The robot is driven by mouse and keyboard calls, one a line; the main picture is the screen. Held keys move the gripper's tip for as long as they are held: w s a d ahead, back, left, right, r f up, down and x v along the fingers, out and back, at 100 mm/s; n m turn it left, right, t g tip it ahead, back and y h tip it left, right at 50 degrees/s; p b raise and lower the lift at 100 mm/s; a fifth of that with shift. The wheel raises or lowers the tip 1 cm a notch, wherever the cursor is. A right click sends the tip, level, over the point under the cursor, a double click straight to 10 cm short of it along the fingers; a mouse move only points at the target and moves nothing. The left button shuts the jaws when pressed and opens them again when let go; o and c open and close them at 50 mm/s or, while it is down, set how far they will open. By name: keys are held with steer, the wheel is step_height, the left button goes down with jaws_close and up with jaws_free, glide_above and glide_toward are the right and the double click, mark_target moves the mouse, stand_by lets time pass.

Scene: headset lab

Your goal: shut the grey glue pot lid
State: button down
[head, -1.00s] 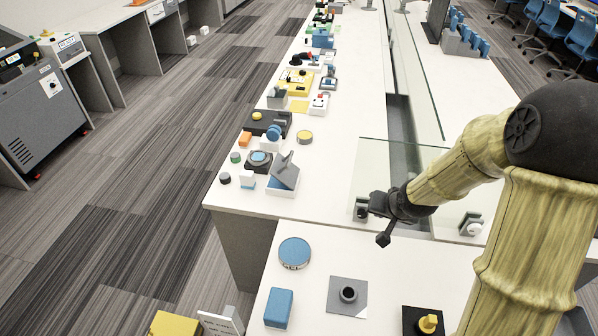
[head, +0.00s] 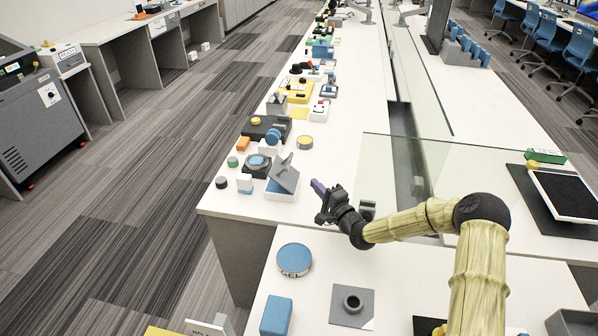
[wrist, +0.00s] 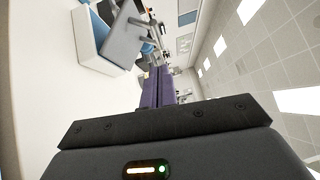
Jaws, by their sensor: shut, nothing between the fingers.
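The grey lid (head: 285,177) stands tilted open on a low white box with blue inside (head: 279,195), near the left long table's front end; I take this to be the glue pot. In the wrist view the grey lid (wrist: 112,38) is at the upper left, raised above its white base (wrist: 88,48). My gripper (head: 317,186) has purple fingers and is just right of the lid, apart from it in the head view. The fingers (wrist: 157,76) are together and empty.
A round black-rimmed pot with a blue top (head: 257,164) and a small white and blue block (head: 245,183) are left of the lid. A glass panel (head: 405,180) stands to the right. A blue disc (head: 294,259) lies on the nearer table.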

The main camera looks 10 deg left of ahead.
steer(key=shift+a, duration=0.15)
steer(key=f+x, duration=0.1)
steer(key=x, duration=0.8)
steer(key=shift+w+a+r+p, duration=0.25)
steer(key=shift+w+r+p, duration=0.05)
steer(key=shift+r+p, duration=0.15)
